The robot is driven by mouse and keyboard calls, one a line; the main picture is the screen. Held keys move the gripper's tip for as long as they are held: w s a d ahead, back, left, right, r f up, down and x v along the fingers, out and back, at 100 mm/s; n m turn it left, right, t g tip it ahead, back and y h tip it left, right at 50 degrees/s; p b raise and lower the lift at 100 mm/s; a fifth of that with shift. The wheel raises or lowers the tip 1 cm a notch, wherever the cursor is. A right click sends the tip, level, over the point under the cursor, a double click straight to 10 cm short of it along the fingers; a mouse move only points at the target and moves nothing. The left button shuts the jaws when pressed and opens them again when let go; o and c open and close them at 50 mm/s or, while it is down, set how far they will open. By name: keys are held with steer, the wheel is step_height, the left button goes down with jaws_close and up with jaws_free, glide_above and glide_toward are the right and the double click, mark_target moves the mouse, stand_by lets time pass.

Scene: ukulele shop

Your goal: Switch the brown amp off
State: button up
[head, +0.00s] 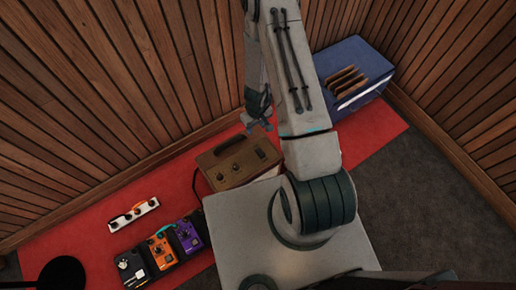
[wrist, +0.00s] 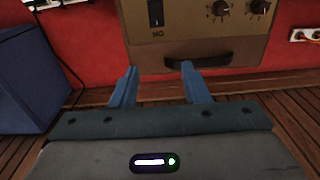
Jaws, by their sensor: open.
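In the wrist view the brown amp (wrist: 225,42) fills the upper middle. A black rocker switch (wrist: 156,12) sits on its panel left of two dark knobs, with a small marking beside it. A dark handle (wrist: 198,53) is on the amp's near side. My gripper (wrist: 160,69) is open and empty, its two blue fingers apart near the handle side, short of the switch in the picture. In the head view my gripper (head: 258,126) is just beyond the amp.
A blue crate (head: 348,62) with upright wooden pieces stands at the back right, also left in the wrist view (wrist: 30,85). Slatted wooden walls (head: 110,90) close off the back.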

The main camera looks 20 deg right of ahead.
mark_target(258, 149)
steer(key=f+b, duration=0.1)
steer(key=f, duration=0.4)
steer(key=f+b, duration=0.1)
steer(key=f, duration=0.5)
steer(key=s+f+b, duration=0.1)
steer(key=f, duration=0.4)
steer(key=shift+d+f, duration=0.15)
steer(key=shift+d, duration=0.05)
jaws_close()
